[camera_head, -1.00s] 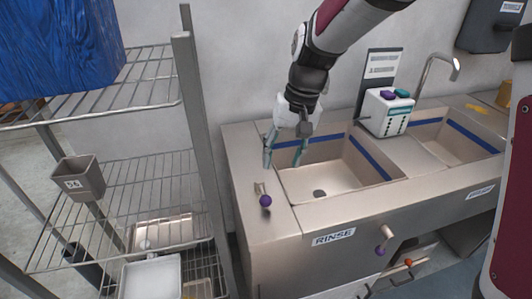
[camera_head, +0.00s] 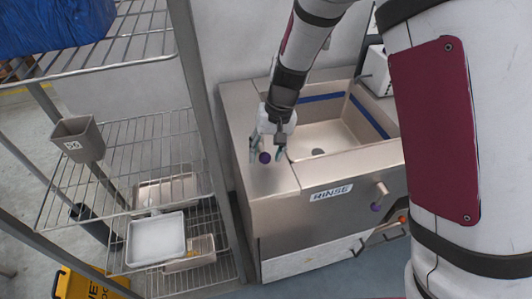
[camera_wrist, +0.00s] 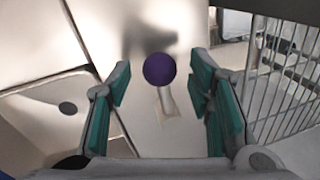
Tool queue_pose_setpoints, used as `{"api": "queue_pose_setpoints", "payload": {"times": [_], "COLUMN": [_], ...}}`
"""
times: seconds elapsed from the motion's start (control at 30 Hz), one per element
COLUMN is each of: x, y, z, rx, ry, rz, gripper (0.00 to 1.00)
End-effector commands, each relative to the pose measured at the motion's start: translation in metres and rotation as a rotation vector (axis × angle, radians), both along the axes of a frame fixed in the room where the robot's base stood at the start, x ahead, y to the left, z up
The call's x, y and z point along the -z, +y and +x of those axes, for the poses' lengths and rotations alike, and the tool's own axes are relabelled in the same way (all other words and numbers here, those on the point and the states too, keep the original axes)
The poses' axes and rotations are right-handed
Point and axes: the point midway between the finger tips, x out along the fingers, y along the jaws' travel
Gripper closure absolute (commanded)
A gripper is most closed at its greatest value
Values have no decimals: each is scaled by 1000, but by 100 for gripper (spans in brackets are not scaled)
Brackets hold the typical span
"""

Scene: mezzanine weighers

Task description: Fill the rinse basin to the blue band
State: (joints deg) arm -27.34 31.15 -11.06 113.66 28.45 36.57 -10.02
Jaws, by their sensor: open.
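The rinse basin (camera_head: 325,139) is a steel sink with a blue band (camera_head: 322,97) high on its inner walls and a RINSE label (camera_head: 331,192) on its front. Its drain (camera_wrist: 67,107) shows in the wrist view, and I see no water in it. A lever with a purple ball knob (camera_head: 265,157) stands on the counter left of the basin. My gripper (camera_head: 266,152) is open above the counter. In the wrist view the purple knob (camera_wrist: 159,69) lies between and a little beyond the teal-padded fingers (camera_wrist: 160,97), apparently untouched. A second purple-tipped handle (camera_head: 376,206) sticks out of the counter front.
A wire shelf rack (camera_head: 205,130) stands close at the left, with a grey bin (camera_head: 78,139) and a white tray (camera_head: 156,240). A yellow sign (camera_head: 85,285) is on the floor. A white dispenser (camera_head: 377,71) stands behind the basin's right side.

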Motion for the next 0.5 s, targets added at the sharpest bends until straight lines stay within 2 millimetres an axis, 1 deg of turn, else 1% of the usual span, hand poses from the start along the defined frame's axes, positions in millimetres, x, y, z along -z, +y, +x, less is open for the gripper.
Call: {"api": "queue_pose_setpoints", "payload": {"times": [0.13, 0.4, 0.43, 0.47, 0.5], "x": [8, 9, 9, 9, 9], "y": [1, 1, 1, 1, 1], "z": [0, 0, 0, 0, 0], "rx": [1, 1, 1, 1, 1], "ry": [-1, -1, -1, -1, -1], "rz": [-1, 0, 0, 0, 0], "gripper": [53, 53, 57, 64, 73]}}
